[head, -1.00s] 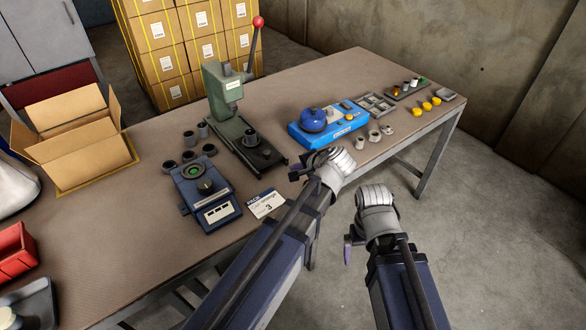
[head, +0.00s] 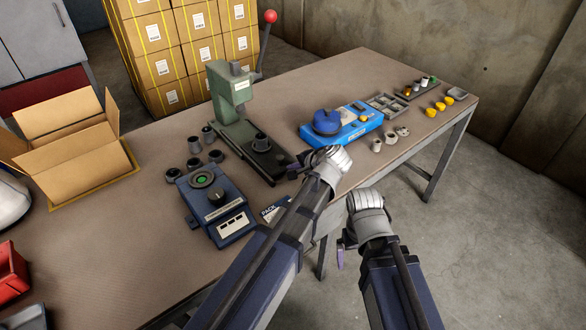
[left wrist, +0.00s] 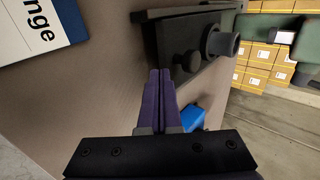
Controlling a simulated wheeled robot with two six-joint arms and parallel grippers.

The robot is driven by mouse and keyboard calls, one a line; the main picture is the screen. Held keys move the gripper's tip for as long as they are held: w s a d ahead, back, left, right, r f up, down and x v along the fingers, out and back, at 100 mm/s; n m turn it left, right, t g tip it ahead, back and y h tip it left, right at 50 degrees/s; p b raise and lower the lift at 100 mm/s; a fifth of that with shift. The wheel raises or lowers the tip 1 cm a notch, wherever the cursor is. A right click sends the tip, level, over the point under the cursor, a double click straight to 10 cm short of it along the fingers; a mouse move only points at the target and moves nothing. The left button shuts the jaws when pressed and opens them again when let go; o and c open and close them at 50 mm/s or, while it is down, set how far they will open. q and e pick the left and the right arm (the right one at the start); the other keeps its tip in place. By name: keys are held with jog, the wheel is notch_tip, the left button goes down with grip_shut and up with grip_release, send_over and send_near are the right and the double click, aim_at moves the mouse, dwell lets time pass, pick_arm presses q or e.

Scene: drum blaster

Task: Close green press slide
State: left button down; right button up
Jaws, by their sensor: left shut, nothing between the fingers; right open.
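The green press (head: 232,95) stands upright on the table, with a red-knobbed lever (head: 270,17) raised at its right. Its dark slide (head: 268,158) extends from the base toward me, with a dark grey cup (head: 261,142) on it. The left wrist view shows the slide (left wrist: 185,35) with a round knob on its front end (left wrist: 188,63) and the cup (left wrist: 224,43). My left gripper (head: 298,168) is shut and empty near the slide's front end, its purple fingers (left wrist: 160,100) just short of the knob. My right gripper (head: 342,252) is open, off the table's front edge.
A blue device with a dial (head: 215,203) and several dark cups (head: 194,165) stand left of the slide. A card (head: 272,210) lies in front. An open cardboard box (head: 75,150) is at the left.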

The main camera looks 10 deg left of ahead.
aim_at(269, 147)
pick_arm(q)
jog(key=w+a, duration=0.2)
jog(key=a, duration=0.1)
jog(key=w+a, duration=0.5)
jog(key=a, duration=0.1)
jog(key=shift+w+a, duration=0.4)
jog(key=shift+a, duration=0.05)
